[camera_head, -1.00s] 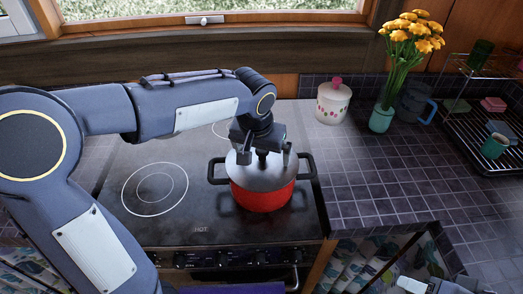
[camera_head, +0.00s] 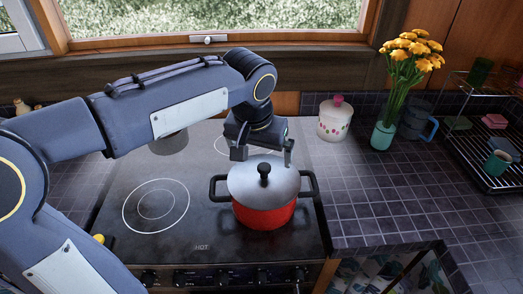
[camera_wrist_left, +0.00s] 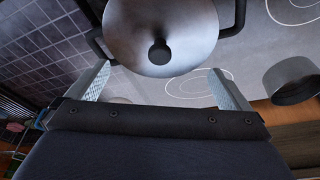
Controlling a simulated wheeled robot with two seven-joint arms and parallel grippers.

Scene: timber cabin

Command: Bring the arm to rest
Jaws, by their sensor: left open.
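My left gripper (camera_head: 262,152) is open and empty, above and just behind the red pot (camera_head: 264,216) in the head view. The pot stands on the right front part of the stove, with its silver lid (camera_head: 250,182) on and the black lid knob (camera_head: 264,170) clear of the fingers. In the left wrist view the open fingers (camera_wrist_left: 158,88) show with the lid (camera_wrist_left: 185,25) beyond them and nothing between them. My left arm reaches in from the left across the stove. My right gripper is not in view.
The black stove top (camera_head: 130,235) is bare at its left front. A grey pot (camera_head: 170,143) stands behind my arm. A white lidded jar (camera_head: 334,122), a vase of yellow flowers (camera_head: 383,135), a blue jug (camera_head: 415,122) and a dish rack (camera_head: 490,175) stand on the tiled counter (camera_head: 365,205).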

